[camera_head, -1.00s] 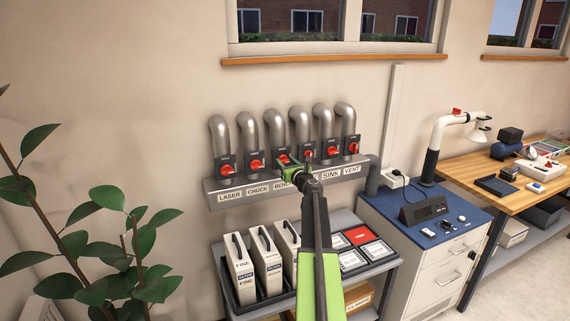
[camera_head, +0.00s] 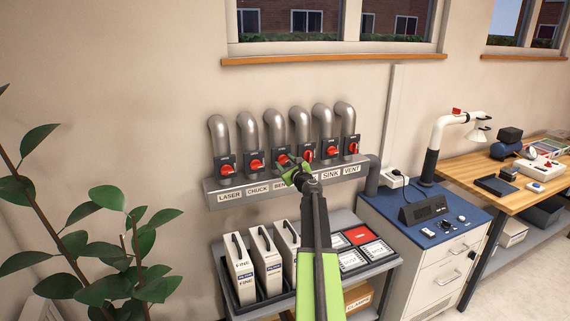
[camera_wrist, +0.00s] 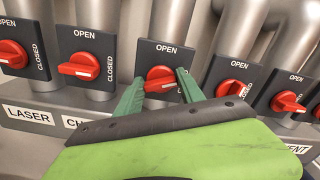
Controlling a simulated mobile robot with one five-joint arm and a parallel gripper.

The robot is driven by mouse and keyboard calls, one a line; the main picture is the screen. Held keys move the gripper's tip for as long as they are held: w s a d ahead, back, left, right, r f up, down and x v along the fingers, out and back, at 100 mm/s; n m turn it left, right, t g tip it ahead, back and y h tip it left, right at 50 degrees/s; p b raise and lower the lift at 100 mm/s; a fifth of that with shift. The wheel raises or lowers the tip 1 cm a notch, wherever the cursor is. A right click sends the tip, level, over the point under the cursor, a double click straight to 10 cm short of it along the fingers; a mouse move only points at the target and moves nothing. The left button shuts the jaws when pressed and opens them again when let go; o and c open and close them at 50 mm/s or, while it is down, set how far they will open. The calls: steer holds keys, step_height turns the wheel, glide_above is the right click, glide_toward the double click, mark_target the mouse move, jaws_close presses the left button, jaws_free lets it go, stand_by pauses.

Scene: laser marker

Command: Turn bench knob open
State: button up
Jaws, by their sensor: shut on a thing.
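The bench knob (camera_wrist: 160,75) is a red knob on a dark plate marked OPEN at the top, third from the left in the row. In the wrist view it sits between the two green fingers of my gripper (camera_wrist: 160,88), which is shut on it. Its lower part is partly covered, and I cannot tell its exact angle. In the head view my gripper (camera_head: 284,163) covers most of this knob and part of the BENCH label (camera_head: 279,184).
The chuck knob (camera_wrist: 80,66) and laser knob (camera_wrist: 12,54) are close on the left. More red knobs, including one directly right (camera_wrist: 228,89), are close on the other side. Steel pipes (camera_head: 274,128) rise above. A cart (camera_head: 225,270) with filter boxes stands below.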

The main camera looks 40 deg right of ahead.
steer(key=n, duration=0.6)
steer(key=shift+f, duration=0.1)
steer(key=n, duration=0.7)
steer(key=shift+w+a+f, duration=0.1)
stand_by(0.3)
steer(key=o, duration=1.4)
steer(key=shift+c, duration=0.2)
steer(key=v, duration=1.7)
steer(key=shift+s, duration=0.25)
steer(key=shift+a+f, duration=0.1)
